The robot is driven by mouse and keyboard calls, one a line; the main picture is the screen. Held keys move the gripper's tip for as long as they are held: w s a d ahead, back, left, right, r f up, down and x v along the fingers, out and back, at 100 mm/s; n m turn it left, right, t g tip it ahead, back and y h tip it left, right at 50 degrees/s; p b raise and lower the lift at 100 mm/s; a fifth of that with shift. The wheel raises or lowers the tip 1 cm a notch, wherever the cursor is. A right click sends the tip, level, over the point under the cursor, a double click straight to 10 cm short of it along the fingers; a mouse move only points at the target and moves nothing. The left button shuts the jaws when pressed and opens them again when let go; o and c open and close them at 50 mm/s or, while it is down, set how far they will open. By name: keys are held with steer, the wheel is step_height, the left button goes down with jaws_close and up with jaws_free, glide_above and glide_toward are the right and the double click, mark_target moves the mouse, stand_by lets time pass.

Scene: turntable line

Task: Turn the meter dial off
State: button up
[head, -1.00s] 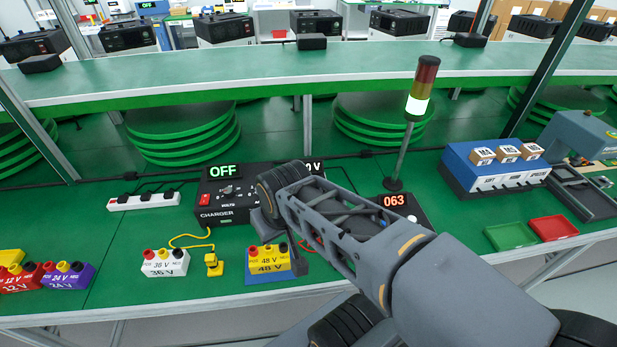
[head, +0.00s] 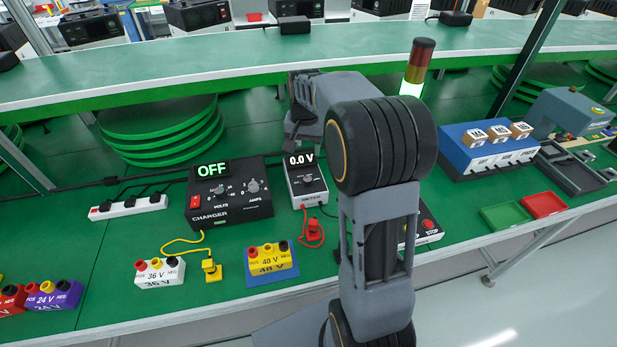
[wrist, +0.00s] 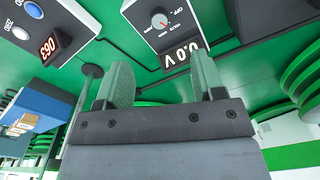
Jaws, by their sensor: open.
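The meter (head: 306,185) is a small grey box with a lit display reading 0.0 V. It stands right of the black charger (head: 230,208). Its round dial (head: 307,178) is on the front face and shows larger in the wrist view (wrist: 159,20), with printed labels around it, one reading OFF. I cannot tell which label the dial points at. My gripper (wrist: 163,80) is open and empty, its two grey fingers apart, with the meter seen beyond them. In the head view my gripper (head: 298,135) is above and behind the meter, partly hidden by my own arm.
The charger display reads OFF. A red plug (head: 313,232) lies in front of the meter. A yellow 48 V battery (head: 269,259) and white 36 V battery (head: 160,272) stand in front. A signal tower (head: 416,75) and the raised shelf edge (head: 200,88) are close to the arm.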

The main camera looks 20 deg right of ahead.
mark_target(308, 179)
steer(key=shift+m, duration=0.5)
steer(key=f, duration=0.5)
steer(key=w+d+f, duration=0.1)
steer(key=f, duration=0.4)
steer(key=w+d+f, duration=0.1)
steer(key=f, duration=0.4)
steer(key=shift+w+f, duration=0.1)
steer(key=shift+f, duration=0.15)
steer(key=c, duration=0.9)
